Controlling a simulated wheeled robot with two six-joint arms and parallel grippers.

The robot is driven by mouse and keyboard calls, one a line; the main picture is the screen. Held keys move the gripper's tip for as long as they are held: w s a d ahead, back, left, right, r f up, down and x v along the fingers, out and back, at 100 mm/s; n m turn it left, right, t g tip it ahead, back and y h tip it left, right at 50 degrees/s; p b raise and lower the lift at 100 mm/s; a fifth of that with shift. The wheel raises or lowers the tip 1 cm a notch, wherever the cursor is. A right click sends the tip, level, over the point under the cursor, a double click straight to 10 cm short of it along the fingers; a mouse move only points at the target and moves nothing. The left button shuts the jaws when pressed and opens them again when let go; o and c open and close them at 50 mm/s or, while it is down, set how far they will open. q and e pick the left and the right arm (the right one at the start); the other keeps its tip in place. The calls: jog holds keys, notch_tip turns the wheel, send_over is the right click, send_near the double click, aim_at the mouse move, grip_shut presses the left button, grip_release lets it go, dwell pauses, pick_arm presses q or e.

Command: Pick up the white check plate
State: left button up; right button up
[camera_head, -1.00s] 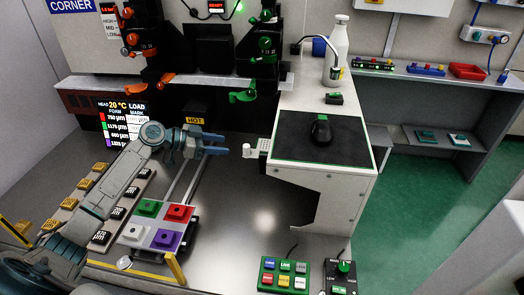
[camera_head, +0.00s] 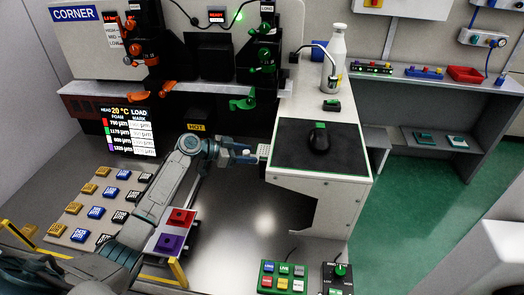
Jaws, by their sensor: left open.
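The white check plate (camera_head: 263,151) is small and pale and sits at the left side of the white cabinet, beside the black mat. A small light knob (camera_head: 247,153) sticks out from its left side. My left gripper (camera_head: 246,155) is open, with its fingers pointing right at the plate. The knob appears between the fingertips; I cannot tell whether they touch it. My arm comes in from the lower left. My right gripper is not in view.
A black mat (camera_head: 290,154) with a black mouse-like device (camera_head: 318,138) lies on the white cabinet. A white bottle (camera_head: 334,65) stands behind. Green levers (camera_head: 243,103) hang above.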

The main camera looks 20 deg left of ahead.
pick_arm(q)
jog(key=shift+w+d, duration=0.1)
grip_shut()
dwell(0.4)
